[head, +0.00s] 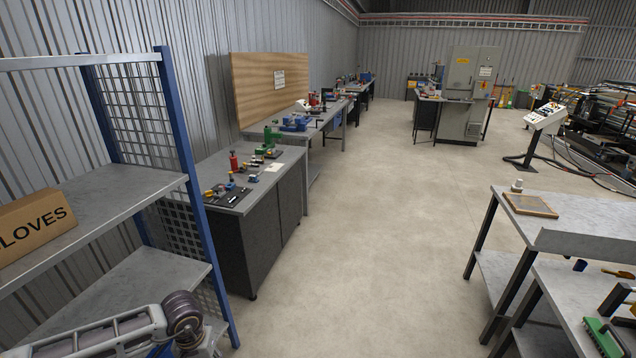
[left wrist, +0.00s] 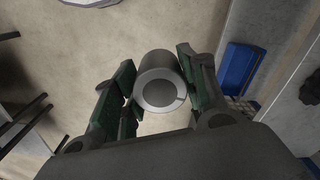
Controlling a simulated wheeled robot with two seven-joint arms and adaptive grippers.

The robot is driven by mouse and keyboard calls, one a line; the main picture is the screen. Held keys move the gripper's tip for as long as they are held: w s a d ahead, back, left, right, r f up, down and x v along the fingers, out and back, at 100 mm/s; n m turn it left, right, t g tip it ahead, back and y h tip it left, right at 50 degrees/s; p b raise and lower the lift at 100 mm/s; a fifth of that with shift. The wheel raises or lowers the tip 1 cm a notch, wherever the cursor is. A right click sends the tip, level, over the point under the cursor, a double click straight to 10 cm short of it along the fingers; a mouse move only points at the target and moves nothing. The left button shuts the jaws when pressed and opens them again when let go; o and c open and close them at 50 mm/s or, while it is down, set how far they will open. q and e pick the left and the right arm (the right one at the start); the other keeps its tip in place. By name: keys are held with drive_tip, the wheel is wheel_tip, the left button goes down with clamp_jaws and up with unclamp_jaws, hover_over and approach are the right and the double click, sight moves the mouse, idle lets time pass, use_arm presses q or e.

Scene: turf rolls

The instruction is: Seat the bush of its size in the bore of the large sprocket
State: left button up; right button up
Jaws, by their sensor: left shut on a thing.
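In the left wrist view my left gripper (left wrist: 157,74) is shut on a grey metal bush (left wrist: 160,66). The bush is a short cylinder between the two dark green finger pads, with its round end face towards the camera. The floor shows behind it, so it is held in the air. In the head view only part of my left arm shows, at the bottom left; the gripper itself is outside that picture. My right gripper is in neither view. I cannot make out the large sprocket in either view.
A blue-posted shelf rack (head: 190,165) with a gloves carton (head: 38,222) stands close at left. Beyond it are a dark cabinet bench (head: 262,190) with small parts and a longer workbench (head: 325,122). Steel tables (head: 590,212) stand at right. The floor (head: 370,230) between is clear.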

use_arm(q)
drive_tip(key=w+d+r+m, duration=0.1)
drive_tip(key=w+d+r, duration=0.5)
drive_tip(key=d, duration=0.1)
drive_tip(key=shift+w+d+r, duration=0.2)
drive_tip(key=shift+w+r, duration=0.1)
drive_tip(key=shift+r, duration=0.05)
idle(0.5)
